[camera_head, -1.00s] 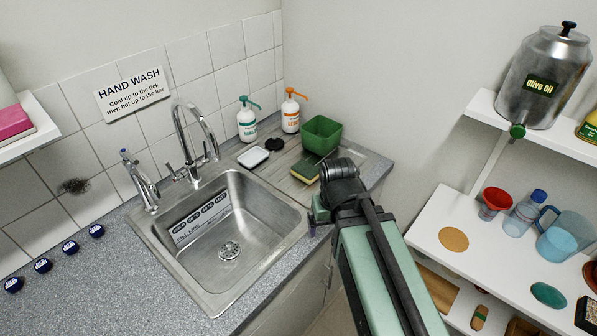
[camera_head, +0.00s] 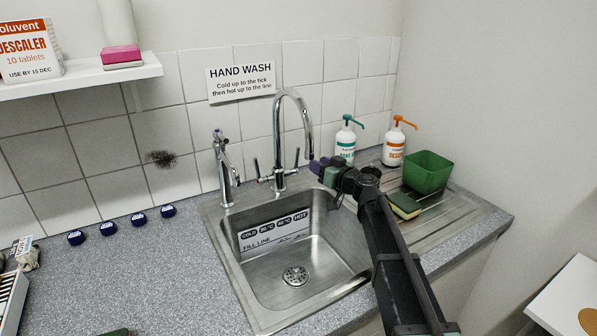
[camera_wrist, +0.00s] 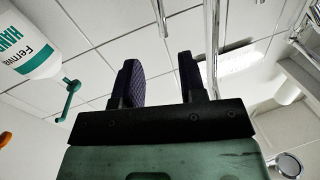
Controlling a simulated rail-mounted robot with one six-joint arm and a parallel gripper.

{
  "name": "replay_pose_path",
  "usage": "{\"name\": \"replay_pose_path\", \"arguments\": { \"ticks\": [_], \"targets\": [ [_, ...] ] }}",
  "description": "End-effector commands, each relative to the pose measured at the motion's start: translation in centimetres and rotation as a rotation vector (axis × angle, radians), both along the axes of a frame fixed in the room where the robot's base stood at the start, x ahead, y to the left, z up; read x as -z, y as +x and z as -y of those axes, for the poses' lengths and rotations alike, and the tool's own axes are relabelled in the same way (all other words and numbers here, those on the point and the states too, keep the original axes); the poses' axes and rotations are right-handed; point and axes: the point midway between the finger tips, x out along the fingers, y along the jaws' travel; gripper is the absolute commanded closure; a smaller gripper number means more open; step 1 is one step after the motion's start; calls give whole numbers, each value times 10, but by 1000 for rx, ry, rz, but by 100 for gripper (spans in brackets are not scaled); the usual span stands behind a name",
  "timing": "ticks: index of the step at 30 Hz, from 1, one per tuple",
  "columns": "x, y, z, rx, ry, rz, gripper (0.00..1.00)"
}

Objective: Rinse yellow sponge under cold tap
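The yellow sponge (camera_head: 405,206) has a green top and lies on the draining board, in front of the green tub. My gripper (camera_head: 318,168) is above the sink's back right, close to the spout of the tall chrome mixer tap (camera_head: 279,183), which has two levers. I cannot tell whether they touch. In the wrist view my gripper (camera_wrist: 160,82) has its two dark purple finger pads apart with nothing between them. A shorter chrome tap (camera_head: 226,172) stands to the left. I cannot tell which control is cold. No running water is visible.
The steel sink (camera_head: 295,250) is empty, with a temperature strip and fill line inside. A green tub (camera_head: 427,172), a white-and-green pump bottle (camera_head: 345,142) and an orange-topped bottle (camera_head: 394,147) stand at the right. Several blue caps (camera_head: 107,229) sit left. A shelf (camera_head: 80,80) hangs above.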

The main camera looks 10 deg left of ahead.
Motion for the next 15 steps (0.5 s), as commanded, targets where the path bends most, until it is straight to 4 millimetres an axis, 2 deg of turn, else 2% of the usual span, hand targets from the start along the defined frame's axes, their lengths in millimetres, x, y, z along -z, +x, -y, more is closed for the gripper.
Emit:
{"name": "replay_pose_path", "arguments": {
  "ticks": [7,15],
  "targets": [
    [-4,8,-11,-2,0,-1,62],
    [-3,48,-58,-3,-1,-2,62]
  ]
}}
